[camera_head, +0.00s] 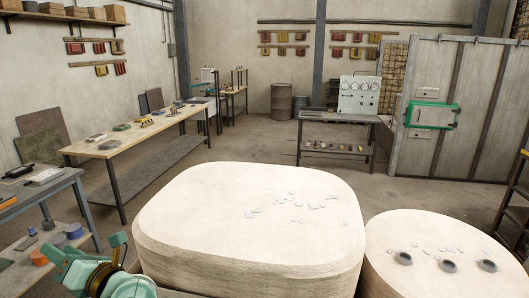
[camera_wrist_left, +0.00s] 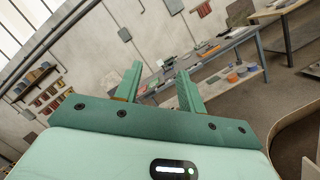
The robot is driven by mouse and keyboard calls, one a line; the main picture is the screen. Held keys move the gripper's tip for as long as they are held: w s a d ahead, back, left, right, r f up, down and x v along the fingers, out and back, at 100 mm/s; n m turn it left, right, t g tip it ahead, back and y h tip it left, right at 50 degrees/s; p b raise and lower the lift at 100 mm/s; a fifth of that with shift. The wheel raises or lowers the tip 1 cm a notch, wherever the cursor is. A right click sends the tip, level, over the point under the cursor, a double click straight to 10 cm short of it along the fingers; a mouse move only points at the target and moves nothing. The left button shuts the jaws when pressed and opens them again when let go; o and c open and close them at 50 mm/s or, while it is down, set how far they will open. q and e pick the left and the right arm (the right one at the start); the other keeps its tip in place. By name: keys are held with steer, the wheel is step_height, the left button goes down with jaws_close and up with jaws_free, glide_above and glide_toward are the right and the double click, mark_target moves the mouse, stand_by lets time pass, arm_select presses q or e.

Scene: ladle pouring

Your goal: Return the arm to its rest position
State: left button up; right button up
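My left arm (camera_head: 105,278) shows in teal and dark grey at the bottom left of the head view, low beside the large pale block (camera_head: 200,250). In the left wrist view my left gripper (camera_wrist_left: 160,86) has its two green fingers apart, with nothing between them. It is tilted and faces the room's wall and benches. My right arm and gripper are not in view.
A round pale block (camera_head: 425,285) with three dark-rimmed holes stands at the right. Small grey flat pieces lie on both blocks. A blue-grey bench (camera_head: 55,183) with items stands near my left arm, and a wooden workbench (camera_head: 120,150) behind it.

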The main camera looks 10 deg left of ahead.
arm_select(q)
steer(key=w+d+r+m+t+h, duration=0.25)
steer(key=d+m+t+h, duration=0.4)
steer(key=m+t, duration=0.5)
steer(key=w+d+r+m+t+h, duration=0.1)
steer(key=d+r+m+t+h, duration=0.4)
steer(key=m, duration=1)
steer(key=s+d+f+m+g+h, duration=0.35)
steer(key=d+f+m+h, duration=0.85)
steer(key=f+m, duration=0.4)
steer(key=s+a+f+m+g+y, duration=0.3)
steer(key=s+a+f+g+y, duration=0.15)
steer(key=s, duration=0.35)
steer(key=s+a+f+m+g+y, duration=0.3)
steer(key=s+f+m+g+y, duration=0.15)
steer(key=s+g, duration=0.2)
steer(key=s+d+f+n+g+h+b, duration=0.1)
steer(key=s+d+f+h+b, duration=0.15)
steer(key=f, duration=1.45)
steer(key=s+d+f+g+h+b, duration=0.1)
steer(key=s+d+f+g+b, duration=0.2)
steer(key=f, duration=1.4)
steer(key=s+f+n+g+h+b, duration=0.1)
steer(key=s+f+n+b, duration=0.2)
steer(key=s+f, duration=1.6)
steer(key=f+b, duration=0.1)
steer(key=b, duration=0.2)
steer(key=shift+s+a+f+g+h, duration=0.2)
steer(key=shift+a+f+g+h, duration=0.1)
steer(key=shift+a+f+g, duration=0.1)
